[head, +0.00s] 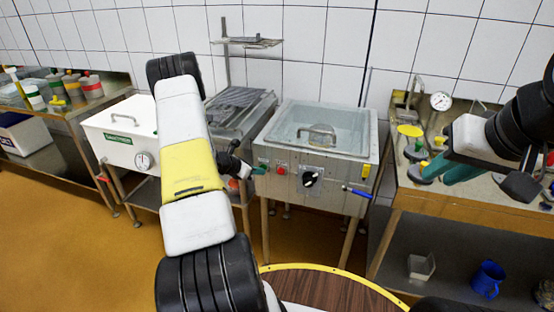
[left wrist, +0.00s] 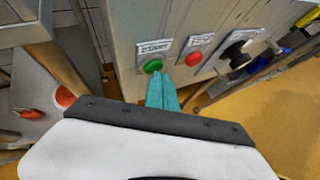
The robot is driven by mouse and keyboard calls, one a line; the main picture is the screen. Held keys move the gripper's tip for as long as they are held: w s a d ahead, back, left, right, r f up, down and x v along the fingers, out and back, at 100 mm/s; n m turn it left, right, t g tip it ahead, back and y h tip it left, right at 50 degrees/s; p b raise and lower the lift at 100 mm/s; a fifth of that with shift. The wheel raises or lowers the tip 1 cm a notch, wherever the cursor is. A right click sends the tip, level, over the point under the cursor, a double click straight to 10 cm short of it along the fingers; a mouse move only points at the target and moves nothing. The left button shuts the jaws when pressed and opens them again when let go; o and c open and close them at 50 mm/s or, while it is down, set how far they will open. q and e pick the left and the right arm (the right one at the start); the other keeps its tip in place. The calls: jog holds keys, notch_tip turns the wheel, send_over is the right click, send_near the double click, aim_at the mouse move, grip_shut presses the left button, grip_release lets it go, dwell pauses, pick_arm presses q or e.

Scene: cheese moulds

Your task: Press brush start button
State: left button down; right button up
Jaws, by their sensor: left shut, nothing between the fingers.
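The brush machine (head: 330,190) is a steel box on legs with a clear-sided basin on top. Its front carries a green button (left wrist: 153,65) under a START label, a red button (left wrist: 194,58) and a black knob (left wrist: 236,54). My left gripper (left wrist: 161,82) is shut and empty, its teal fingertips close below the green button; I cannot tell whether they touch it. In the head view my left gripper (head: 246,171) is small and partly dark, just left of the machine's front. My right gripper (head: 445,170) has teal fingers above the right bench; their gap is unclear.
A white box with a dial (head: 120,130) stands left of the machine. The right bench (head: 440,200) holds a gauge (head: 440,101) and several coloured tools. A blue-handled tool (head: 357,191) sticks out from the machine's front. A blue mug (head: 487,278) stands on the lower shelf.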

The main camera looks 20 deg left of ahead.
dwell(0.5)
pick_arm(q)
jog(key=shift+s, duration=0.85)
jog(key=shift+s, duration=0.1)
jog(key=s, duration=0.4)
jog(key=shift+s, duration=0.4)
